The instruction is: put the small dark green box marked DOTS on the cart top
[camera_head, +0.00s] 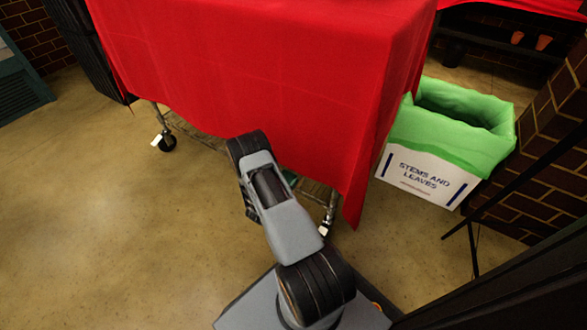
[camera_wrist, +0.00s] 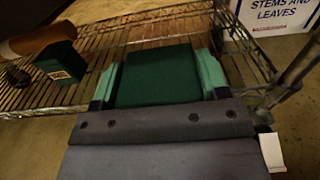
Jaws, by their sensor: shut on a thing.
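My gripper (camera_wrist: 158,84) is shut on a dark green box (camera_wrist: 155,66), with a green-padded finger on each side of it. No marking shows on the face of the held box, so I cannot read whether it says DOTS. The box is in front of or over a wire shelf (camera_wrist: 120,45), low on the cart; I cannot tell if they touch. In the head view my arm reaches to the cart's near side, and my gripper is mostly hidden. The cart top (camera_head: 270,30) is covered by a red cloth hanging down its sides.
Another small dark green box (camera_wrist: 60,58) with a pale label, too small to read, stands left on the shelf beside an orange-brown object (camera_wrist: 38,38). A white STEMS AND LEAVES bin (camera_head: 425,178) with a green liner stands right of the cart. Floor left is clear.

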